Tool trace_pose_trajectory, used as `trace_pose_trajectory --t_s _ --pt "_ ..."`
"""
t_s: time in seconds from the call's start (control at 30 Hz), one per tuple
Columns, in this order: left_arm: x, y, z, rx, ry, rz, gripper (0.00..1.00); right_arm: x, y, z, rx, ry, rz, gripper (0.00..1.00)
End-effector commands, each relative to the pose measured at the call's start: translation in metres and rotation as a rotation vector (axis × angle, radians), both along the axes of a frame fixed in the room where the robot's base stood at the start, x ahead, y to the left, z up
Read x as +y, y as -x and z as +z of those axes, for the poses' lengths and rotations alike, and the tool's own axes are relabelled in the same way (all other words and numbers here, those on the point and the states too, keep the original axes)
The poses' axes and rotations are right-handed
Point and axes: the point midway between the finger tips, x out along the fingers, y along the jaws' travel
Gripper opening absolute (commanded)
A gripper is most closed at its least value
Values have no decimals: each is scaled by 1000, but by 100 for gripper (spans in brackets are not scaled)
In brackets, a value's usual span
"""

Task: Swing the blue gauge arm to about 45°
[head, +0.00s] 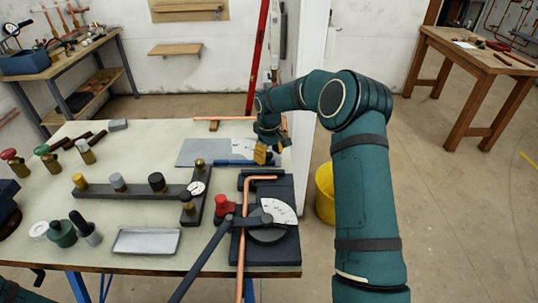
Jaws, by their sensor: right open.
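The blue gauge arm (232,162) lies almost level in the picture along the near side of a flat grey plate (196,152). A white dial with markings (241,147) is on the same plate, just behind the arm. My right gripper (262,156), with yellow fingertips, points down at the right end of the plate, by the right end of the blue arm. It is open and appears empty. It hides part of the dial's right side, and I cannot tell whether it touches the arm. My left gripper is out of view.
A pipe bender (283,245) with a bent copper pipe (240,240) and a long grey lever (202,260) stands at the near right. Left of it are a dark manifold (135,190), a tray (146,241) and several fittings. A copper pipe lies behind the plate.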

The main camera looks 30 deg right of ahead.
Motion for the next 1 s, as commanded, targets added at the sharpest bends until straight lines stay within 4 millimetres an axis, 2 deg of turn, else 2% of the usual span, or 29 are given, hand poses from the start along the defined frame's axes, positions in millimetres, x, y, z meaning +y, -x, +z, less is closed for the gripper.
trace_pose_trajectory --t_s 0.2,0.37,0.67,1.0 --pt "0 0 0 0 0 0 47 0 0 0 0 0 0 58" --pt "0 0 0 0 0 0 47 0 0 0 0 0 0 1" --pt "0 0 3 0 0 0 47 -1 -1 1 0 0 13 0" --pt "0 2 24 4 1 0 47 -11 -20 2 1 -1 182 0"
